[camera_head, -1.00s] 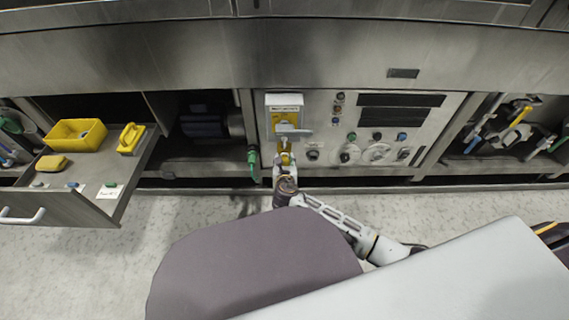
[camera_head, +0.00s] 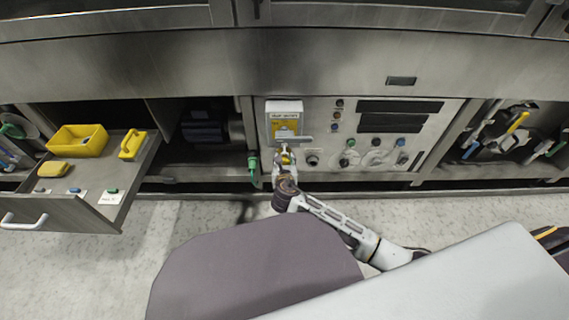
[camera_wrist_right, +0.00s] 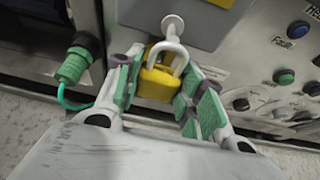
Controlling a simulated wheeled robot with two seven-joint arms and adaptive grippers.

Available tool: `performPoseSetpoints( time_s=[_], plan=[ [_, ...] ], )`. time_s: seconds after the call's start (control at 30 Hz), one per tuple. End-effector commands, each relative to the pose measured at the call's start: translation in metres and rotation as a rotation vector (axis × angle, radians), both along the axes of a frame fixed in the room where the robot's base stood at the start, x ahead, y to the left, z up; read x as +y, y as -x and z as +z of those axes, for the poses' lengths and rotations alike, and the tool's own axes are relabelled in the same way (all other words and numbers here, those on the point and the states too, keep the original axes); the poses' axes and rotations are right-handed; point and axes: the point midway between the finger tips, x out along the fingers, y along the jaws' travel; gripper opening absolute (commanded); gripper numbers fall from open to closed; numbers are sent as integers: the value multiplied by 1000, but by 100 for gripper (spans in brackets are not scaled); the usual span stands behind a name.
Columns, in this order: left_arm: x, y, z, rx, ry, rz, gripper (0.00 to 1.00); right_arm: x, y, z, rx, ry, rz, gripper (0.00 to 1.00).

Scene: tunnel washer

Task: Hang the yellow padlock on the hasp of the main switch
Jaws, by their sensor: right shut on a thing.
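The main switch (camera_head: 286,122) is a white and yellow box on the left of the control panel, with a grey bar across its lower part. My right gripper (camera_head: 286,158) is just below that bar. In the right wrist view my right gripper (camera_wrist_right: 155,92) is shut on the yellow padlock (camera_wrist_right: 157,83), which sits between the green finger pads. The padlock's pale shackle (camera_wrist_right: 168,54) points up, close under a white round-headed part (camera_wrist_right: 173,24) on the grey plate. I cannot tell whether the shackle passes through the hasp. My left gripper is not in view.
An open drawer (camera_head: 128,178) stands out at the left, holding a yellow bin (camera_head: 78,140) and other yellow items. A green connector (camera_head: 253,164) with a cable hangs left of my gripper. Knobs and buttons (camera_head: 376,156) lie to the right on the panel.

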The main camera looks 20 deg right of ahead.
Motion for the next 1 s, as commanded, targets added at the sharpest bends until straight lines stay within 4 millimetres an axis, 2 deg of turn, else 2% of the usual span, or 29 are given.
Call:
performPoseSetpoints(
  time_s=[0.43, 0.9, 1.0],
  plan=[
    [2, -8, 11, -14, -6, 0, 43, 0, 0, 17, -1, 0, 1, 13],
    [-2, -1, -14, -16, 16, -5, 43, -4, -15, 13, -2, 0, 1, 13],
    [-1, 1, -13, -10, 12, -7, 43, -5, -17, 11, 1, 2, 0, 13]
  ],
)
